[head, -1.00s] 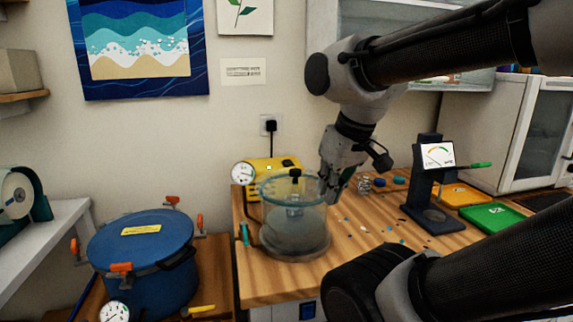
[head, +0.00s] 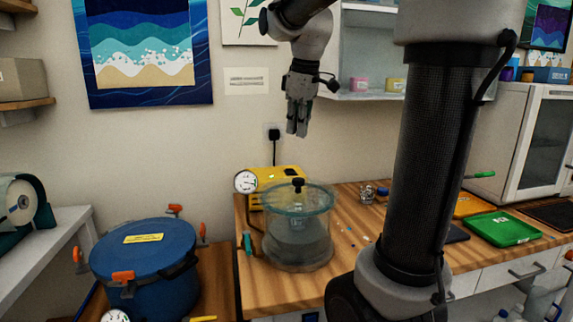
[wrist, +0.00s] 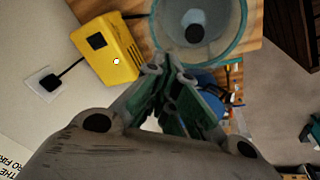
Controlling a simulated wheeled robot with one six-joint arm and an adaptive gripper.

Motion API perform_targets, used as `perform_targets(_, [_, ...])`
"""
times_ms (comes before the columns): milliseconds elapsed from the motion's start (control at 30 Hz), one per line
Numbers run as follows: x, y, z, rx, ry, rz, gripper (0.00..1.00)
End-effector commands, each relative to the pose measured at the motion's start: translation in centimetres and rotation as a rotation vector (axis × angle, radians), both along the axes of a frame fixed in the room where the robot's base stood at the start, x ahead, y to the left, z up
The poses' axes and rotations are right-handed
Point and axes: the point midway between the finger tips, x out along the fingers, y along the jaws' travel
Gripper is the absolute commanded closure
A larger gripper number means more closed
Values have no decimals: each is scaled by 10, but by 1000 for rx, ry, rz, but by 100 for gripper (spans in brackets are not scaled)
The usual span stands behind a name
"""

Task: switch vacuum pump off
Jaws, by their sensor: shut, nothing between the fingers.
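The yellow vacuum pump (head: 266,178) stands at the back left of the wooden bench, against the wall, with a round white gauge (head: 246,182) at its left. A dark switch shows on its top. In the wrist view the pump (wrist: 122,62) lies at upper left, with a dark rectangle and a small white spot on it. My gripper (head: 297,130) is shut and empty, pointing down, in the air above the pump and slightly to its right. In the wrist view my gripper's fingers (wrist: 180,100) meet in front of the bench. They do not touch the pump.
A clear vacuum chamber (head: 298,238) with a black knob stands just in front of the pump. A blue pressure pot (head: 145,262) with orange clamps is at left. A black plug (head: 273,132) sits in the wall outlet. A green tray (head: 503,228) lies at right.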

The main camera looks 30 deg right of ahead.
Motion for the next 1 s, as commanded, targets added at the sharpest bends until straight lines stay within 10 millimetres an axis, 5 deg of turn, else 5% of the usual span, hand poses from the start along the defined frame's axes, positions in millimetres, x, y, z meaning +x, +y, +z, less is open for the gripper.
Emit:
perform_targets(300, [138, -54, -9, -87, 96, 374, 100])
perform_targets(500, [192, -83, -32, -117, 137, 559, 100])
perform_targets(700, [213, -97, -44, -127, 153, 644, 100])
perform_targets(1000, [215, -98, -46, -129, 155, 654, 100])
